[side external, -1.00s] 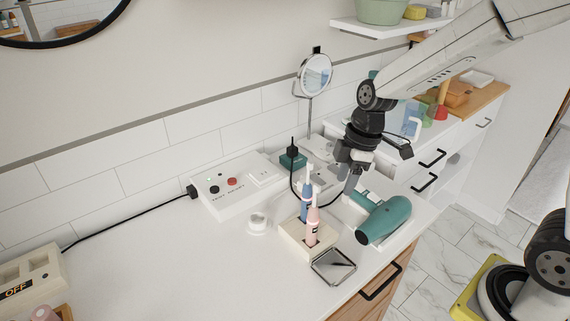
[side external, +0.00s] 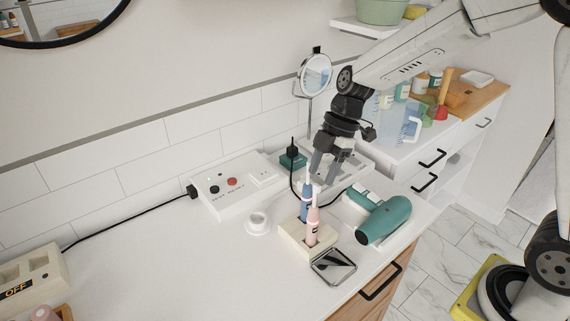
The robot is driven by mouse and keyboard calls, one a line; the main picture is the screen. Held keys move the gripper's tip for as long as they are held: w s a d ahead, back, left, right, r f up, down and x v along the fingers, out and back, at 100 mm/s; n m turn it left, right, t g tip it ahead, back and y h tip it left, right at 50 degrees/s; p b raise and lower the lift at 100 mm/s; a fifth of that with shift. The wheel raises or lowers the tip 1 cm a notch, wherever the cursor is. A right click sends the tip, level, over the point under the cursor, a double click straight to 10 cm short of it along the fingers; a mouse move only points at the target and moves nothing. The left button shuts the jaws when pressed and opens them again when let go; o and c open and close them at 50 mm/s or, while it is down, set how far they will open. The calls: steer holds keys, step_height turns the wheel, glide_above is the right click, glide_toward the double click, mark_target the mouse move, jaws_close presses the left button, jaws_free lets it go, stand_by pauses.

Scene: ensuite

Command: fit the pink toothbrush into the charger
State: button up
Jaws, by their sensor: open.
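The pink toothbrush (side external: 312,226) stands upright in a cream holder block (side external: 296,240) on the white counter. A blue toothbrush (side external: 305,203) stands beside it in the same block. A small round white piece (side external: 257,223), which looks like the charger, sits on the counter left of the block. My gripper (side external: 321,181) points down with its fingers apart, just behind and above the toothbrushes. It looks empty. I cannot tell from this angle whether a finger touches a brush head.
A teal hair dryer (side external: 384,221) lies right of the block, and a small dark metal-rimmed tray (side external: 333,265) is in front. A white switch box (side external: 236,194), a plugged teal adapter (side external: 292,159) with black cord and a round mirror (side external: 316,74) stand behind.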

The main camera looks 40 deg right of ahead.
mark_target(311, 209)
steer(key=shift+x, duration=3.2)
steer(key=shift+a, duration=0.1)
jaws_close()
steer(key=shift+r, duration=0.1)
